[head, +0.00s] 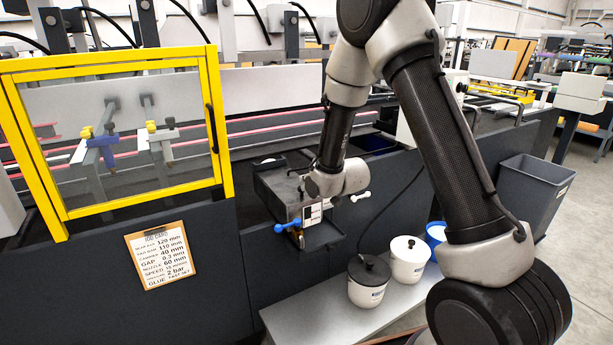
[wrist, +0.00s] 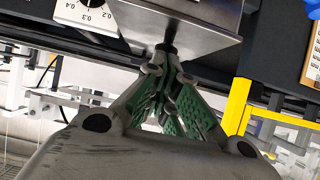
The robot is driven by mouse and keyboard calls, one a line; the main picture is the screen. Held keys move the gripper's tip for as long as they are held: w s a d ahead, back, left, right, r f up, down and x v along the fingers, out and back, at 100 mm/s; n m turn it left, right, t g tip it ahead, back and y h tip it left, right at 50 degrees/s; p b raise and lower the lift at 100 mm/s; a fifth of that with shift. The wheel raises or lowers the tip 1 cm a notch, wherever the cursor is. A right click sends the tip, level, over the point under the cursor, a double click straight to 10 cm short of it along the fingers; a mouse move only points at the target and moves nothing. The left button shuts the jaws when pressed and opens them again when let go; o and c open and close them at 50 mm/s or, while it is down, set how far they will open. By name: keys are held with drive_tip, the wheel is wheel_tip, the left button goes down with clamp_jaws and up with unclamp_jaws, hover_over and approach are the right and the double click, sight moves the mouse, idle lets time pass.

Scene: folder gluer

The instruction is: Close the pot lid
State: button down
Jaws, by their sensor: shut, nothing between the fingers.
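A grey metal box (head: 275,185), which looks like the glue pot, is mounted on the machine's dark front in the head view, partly behind my wrist. A metal plate-like part (wrist: 185,28), perhaps its lid, fills the top of the wrist view, with a small dark knob (wrist: 165,47) at its lower edge. My gripper (wrist: 167,65) is shut and empty, its green-padded fingers together with tips close to the knob. I cannot tell whether they touch. The fingers are hidden in the head view, and the lid's angle is unclear.
A blue-handled valve (head: 286,228) and a white-ended lever (head: 360,197) stick out near the box. A black-lidded pot (head: 368,282) and a white-lidded pot (head: 408,260) stand on a low shelf (head: 310,318). A yellow-framed guard (head: 222,125) is at left, a grey bin (head: 533,195) at right.

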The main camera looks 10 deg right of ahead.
drive_tip(key=shift+s+f, duration=0.3)
drive_tip(key=shift+f, duration=0.45)
